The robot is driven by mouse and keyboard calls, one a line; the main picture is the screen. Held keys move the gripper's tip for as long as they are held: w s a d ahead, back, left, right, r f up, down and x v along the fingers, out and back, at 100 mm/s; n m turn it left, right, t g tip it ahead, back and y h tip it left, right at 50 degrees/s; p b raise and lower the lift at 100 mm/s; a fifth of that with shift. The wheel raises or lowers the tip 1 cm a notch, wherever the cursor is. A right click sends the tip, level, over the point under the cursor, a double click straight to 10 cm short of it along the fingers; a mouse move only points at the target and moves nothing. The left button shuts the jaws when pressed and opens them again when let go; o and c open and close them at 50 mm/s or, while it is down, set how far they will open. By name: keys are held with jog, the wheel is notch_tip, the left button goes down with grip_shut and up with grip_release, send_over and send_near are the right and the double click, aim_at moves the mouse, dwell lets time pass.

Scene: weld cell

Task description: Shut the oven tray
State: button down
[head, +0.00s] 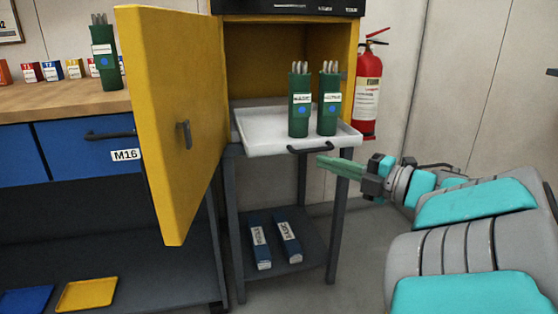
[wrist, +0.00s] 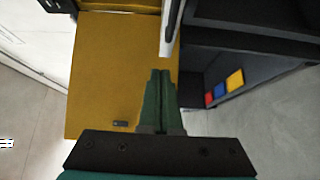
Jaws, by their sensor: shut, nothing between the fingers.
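The oven tray (head: 262,140) is a light grey shelf pulled out of the front of the yellow oven (head: 284,55). It has a dark handle (head: 311,148) on its front edge and bears two green electrode canisters (head: 299,104), (head: 329,103). The yellow oven door (head: 172,110) stands wide open to the left. My gripper (head: 322,164) is shut and empty, with its green fingers pointing left, just below and right of the tray handle. In the wrist view, my fingers (wrist: 160,75) point toward a pale edge (wrist: 168,45), likely the tray, with the yellow door (wrist: 110,75) beyond.
A wooden bench (head: 70,98) with blue drawers (head: 85,142) is at the left, with another green canister (head: 104,55) on it. Two blue boxes (head: 288,238) lie on the shelf under the oven. A red fire extinguisher (head: 368,90) hangs at the right. Floor is clear at front right.

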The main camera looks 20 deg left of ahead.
jog(key=s+f+n+g, duration=0.1)
jog(key=f+g, duration=0.1)
send_near(260, 151)
jog(key=s+a, duration=0.2)
jog(key=a, duration=0.2)
jog(key=shift+w+a+f+y, duration=0.1)
jog(key=shift+w+a, duration=0.2)
jog(key=shift+w, duration=0.3)
jog(key=shift+w+a+f+y, duration=0.1)
jog(key=shift+w+a, duration=0.15)
jog(key=shift+w, duration=0.35)
jog(key=shift+w+a+f+y, duration=0.1)
jog(key=shift+w+a, duration=0.2)
jog(key=shift+w, duration=0.25)
